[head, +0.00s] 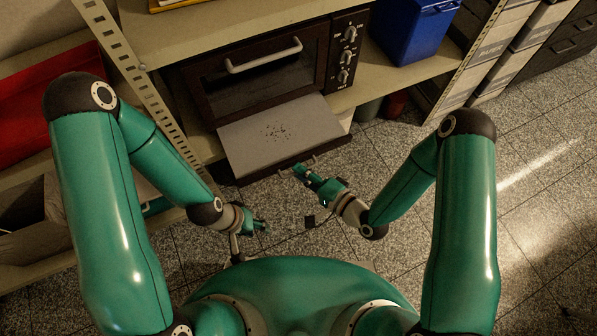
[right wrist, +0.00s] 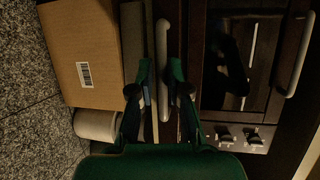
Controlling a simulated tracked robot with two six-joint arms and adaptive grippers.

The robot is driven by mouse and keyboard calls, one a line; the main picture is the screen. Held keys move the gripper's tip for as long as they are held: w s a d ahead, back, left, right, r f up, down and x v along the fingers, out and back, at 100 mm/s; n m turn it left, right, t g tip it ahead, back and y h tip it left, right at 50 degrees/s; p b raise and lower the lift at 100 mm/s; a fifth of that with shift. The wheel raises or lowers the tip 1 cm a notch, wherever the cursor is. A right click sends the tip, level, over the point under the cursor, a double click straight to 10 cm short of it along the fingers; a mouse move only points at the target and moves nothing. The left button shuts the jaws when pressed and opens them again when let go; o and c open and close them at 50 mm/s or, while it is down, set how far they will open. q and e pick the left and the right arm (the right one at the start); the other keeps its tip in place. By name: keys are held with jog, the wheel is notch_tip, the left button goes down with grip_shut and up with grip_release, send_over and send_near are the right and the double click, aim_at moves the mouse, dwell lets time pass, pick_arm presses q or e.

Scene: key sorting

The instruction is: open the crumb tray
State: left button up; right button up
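The crumb tray (head: 255,150) is a light grey plate with dark crumbs on it, sticking out from under the dark toaster oven (head: 215,90). A pale bar handle (right wrist: 163,40) is on its dark front and also shows in the head view (head: 312,160). My right gripper (head: 300,171) is at the tray's front edge, by the handle. In the right wrist view, its two green fingers (right wrist: 160,72) stand on either side of the handle, with small gaps visible. My left gripper (head: 262,226) hangs low, left of the right one, away from the tray; its finger opening is unclear.
The oven stands on a beige metal shelf (head: 365,92), with a blue bin (head: 412,32) to its right. A cardboard box (right wrist: 85,55) and a pale cylinder (right wrist: 97,124) are below the shelf. The speckled tiled floor (head: 400,160) is open in front and to the right.

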jog(key=shift+s, duration=0.1)
dwell(0.3)
jog(key=v, duration=1.1)
jog(key=shift+s+d, duration=0.2)
jog(key=shift+d, duration=0.15)
jog(key=shift+s, duration=0.1)
